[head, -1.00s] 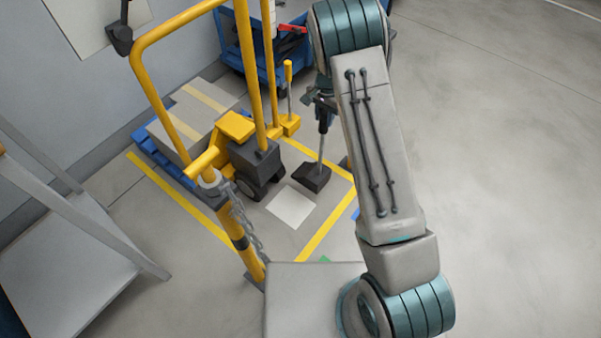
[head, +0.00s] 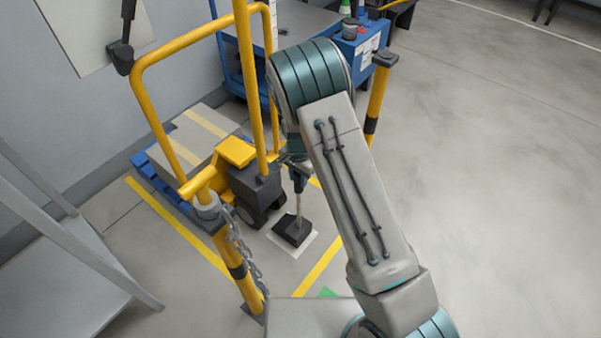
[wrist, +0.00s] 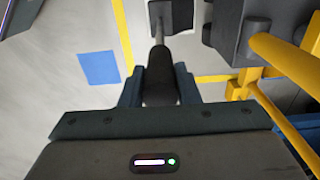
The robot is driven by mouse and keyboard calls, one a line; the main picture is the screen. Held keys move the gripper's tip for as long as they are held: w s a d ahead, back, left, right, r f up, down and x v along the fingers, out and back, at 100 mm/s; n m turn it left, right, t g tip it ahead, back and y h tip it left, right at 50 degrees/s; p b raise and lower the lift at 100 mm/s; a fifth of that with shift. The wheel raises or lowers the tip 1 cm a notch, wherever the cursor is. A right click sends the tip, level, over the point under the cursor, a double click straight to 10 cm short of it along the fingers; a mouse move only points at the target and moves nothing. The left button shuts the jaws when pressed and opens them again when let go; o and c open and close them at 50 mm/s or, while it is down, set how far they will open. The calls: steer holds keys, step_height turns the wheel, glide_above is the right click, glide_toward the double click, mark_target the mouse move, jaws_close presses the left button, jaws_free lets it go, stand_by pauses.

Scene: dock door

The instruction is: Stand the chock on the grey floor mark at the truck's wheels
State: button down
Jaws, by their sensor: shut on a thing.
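The chock (head: 292,230) is a dark block on a thin upright handle. My gripper (head: 297,175) is shut on that handle, partly hidden behind my arm. In the wrist view the handle stands between the two fingers (wrist: 159,88), with the chock's dark block (wrist: 160,14) beyond. The pale grey floor mark (head: 304,246) shows around the block's front and right side. I cannot tell whether the block touches the floor. The yellow and dark truck (head: 250,180) stands just left of the chock, its black wheel (head: 247,213) close to the mark.
Yellow floor lines (head: 318,268) border the bay. A yellow post with a chain (head: 238,262) stands in front of the truck. A loaded blue pallet (head: 160,175) lies behind it. A blue cart (head: 360,50) and another yellow post (head: 376,100) are farther back. Open floor lies right.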

steer(key=shift+f+b, duration=0.3)
steer(key=shift+f, duration=1.1)
steer(key=c, duration=1.1)
jaws_free()
steer(key=shift+r, duration=0.1)
